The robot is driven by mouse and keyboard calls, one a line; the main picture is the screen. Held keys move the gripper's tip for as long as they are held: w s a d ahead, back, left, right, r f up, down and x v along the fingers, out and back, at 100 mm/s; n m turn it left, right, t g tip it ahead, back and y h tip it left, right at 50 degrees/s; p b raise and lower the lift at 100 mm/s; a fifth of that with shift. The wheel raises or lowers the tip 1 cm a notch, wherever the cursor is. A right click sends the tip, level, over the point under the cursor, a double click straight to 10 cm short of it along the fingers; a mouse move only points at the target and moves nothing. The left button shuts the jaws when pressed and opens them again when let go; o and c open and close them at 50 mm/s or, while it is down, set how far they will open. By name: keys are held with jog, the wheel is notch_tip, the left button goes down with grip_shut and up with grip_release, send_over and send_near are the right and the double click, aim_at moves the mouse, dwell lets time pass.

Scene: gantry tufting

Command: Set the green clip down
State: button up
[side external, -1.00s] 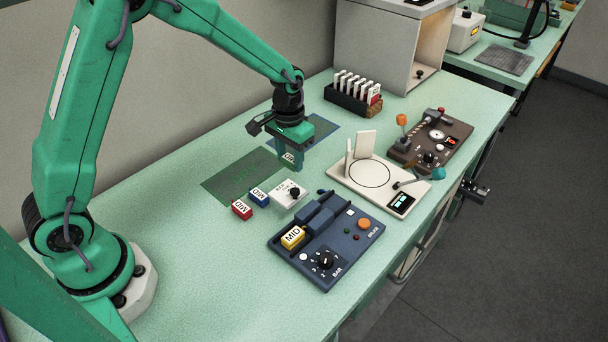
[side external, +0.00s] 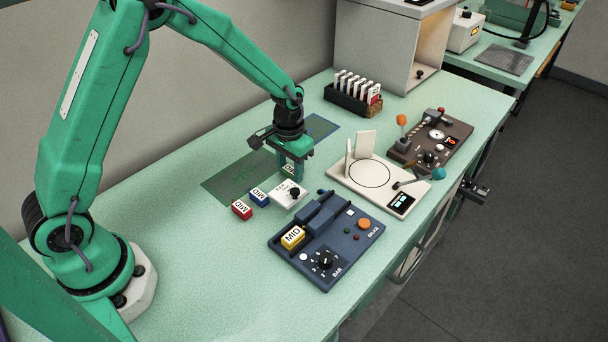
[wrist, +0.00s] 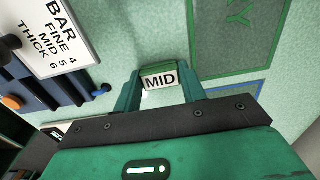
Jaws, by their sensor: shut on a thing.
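My gripper (side external: 291,171) is shut on the green clip (side external: 288,169), which carries a white label. In the wrist view the clip (wrist: 160,79) sits between my two fingers (wrist: 162,88), and its label reads MID.
A dark green mat (side external: 232,184) lies to the left. The navy machine (side external: 285,250) holds a yellow clip (side external: 292,237). The front left bench is clear.

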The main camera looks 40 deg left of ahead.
aim_at(289, 169)
jog(key=shift+f, duration=0.1)
jog(key=o, duration=1)
jog(key=r, duration=0.7)
jog(key=shift+a, duration=0.2)
jog(key=shift+r, duration=0.35)
